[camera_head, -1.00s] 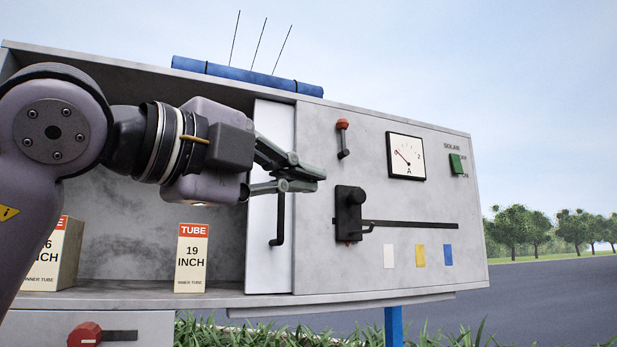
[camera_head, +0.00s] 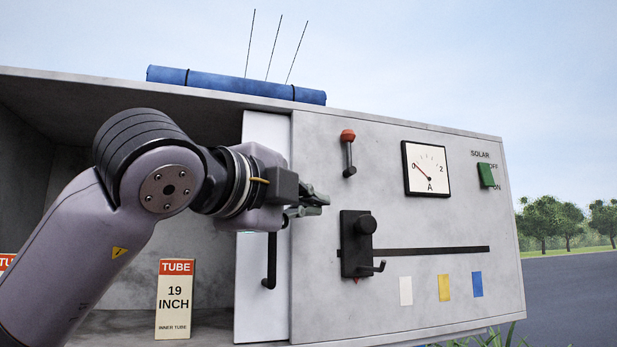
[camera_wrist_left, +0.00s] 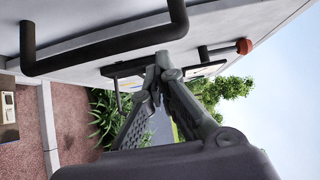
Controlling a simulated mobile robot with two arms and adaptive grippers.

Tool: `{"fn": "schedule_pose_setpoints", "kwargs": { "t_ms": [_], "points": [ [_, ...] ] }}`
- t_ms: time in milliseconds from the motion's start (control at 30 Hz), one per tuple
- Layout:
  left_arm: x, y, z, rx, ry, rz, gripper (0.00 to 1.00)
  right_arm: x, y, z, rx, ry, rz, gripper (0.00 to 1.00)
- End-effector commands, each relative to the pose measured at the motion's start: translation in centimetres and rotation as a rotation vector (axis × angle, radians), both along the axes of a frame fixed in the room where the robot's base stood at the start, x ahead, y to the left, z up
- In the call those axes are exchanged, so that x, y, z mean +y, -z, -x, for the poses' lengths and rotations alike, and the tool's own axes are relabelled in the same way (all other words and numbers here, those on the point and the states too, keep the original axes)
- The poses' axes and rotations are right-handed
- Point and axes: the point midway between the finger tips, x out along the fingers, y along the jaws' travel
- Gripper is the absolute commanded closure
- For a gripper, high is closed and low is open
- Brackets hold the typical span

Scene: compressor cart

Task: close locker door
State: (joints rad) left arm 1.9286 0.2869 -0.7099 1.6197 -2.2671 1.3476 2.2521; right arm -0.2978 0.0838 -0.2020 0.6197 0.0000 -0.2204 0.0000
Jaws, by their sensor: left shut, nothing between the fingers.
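The locker door is a narrow white panel (camera_head: 256,310) at the right end of the open compartment in the head view. The compartment stands open to the left of it. A black bar handle (camera_head: 270,262) hangs on the door; it also shows as a large black bar in the left wrist view (camera_wrist_left: 105,40). My left gripper (camera_head: 318,205) is shut and empty. Its fingertips appear in front of the grey panel's left edge, above and right of the handle. In the left wrist view the fingertips (camera_wrist_left: 162,65) are apart from the handle. The gripper hides the door's middle. My right gripper is not in view.
A tube box (camera_head: 175,300) stands in the compartment, with another partly cut off at the left. The grey panel (camera_head: 320,300) carries a red-knobbed lever (camera_head: 348,155), a gauge (camera_head: 427,170), a green switch (camera_head: 486,175) and a black latch box (camera_head: 355,245).

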Motion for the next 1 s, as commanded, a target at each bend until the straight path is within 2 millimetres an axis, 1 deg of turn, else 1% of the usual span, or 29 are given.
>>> {"fn": "schedule_pose_setpoints", "kwargs": {
  "t_ms": [33,67,100,167,267,400,500,633,733,867,967,1000],
  "points": [
    [0.7,-0.3,0.0,-0.001,-0.001,0.001,1.0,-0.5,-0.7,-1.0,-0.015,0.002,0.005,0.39],
    [1.0,-0.3,0.1,0.0,-0.002,0.0,1.0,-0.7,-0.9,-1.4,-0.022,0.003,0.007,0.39],
    [1.3,-0.2,0.1,0.0,-0.001,0.0,1.0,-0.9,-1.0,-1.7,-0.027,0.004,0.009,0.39],
    [1.6,-0.1,0.2,0.001,0.0,0.0,1.0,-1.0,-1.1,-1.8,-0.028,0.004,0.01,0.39],
    [1.9,0.0,0.3,0.001,0.001,-0.001,1.0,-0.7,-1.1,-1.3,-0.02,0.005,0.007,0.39],
    [1.9,0.1,0.3,0.001,0.001,-0.001,1.0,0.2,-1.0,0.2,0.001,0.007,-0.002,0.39],
    [1.9,0.1,0.3,0.001,0.001,-0.001,1.0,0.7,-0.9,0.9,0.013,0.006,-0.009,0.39],
    [2.0,0.1,0.3,0.001,0.0,0.001,1.0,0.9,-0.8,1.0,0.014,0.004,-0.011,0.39],
    [2.7,0.2,0.5,0.0,-0.001,0.002,1.0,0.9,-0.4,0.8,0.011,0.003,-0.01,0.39],
    [4.5,0.4,1.0,0.0,-0.003,0.004,1.0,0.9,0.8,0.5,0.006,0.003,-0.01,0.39],
    [6.8,0.6,1.8,0.0,-0.004,0.005,1.0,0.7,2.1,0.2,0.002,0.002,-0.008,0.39],
    [7.9,0.6,2.1,0.0,-0.005,0.005,1.0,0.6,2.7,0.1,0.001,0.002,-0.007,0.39]
  ]
}}
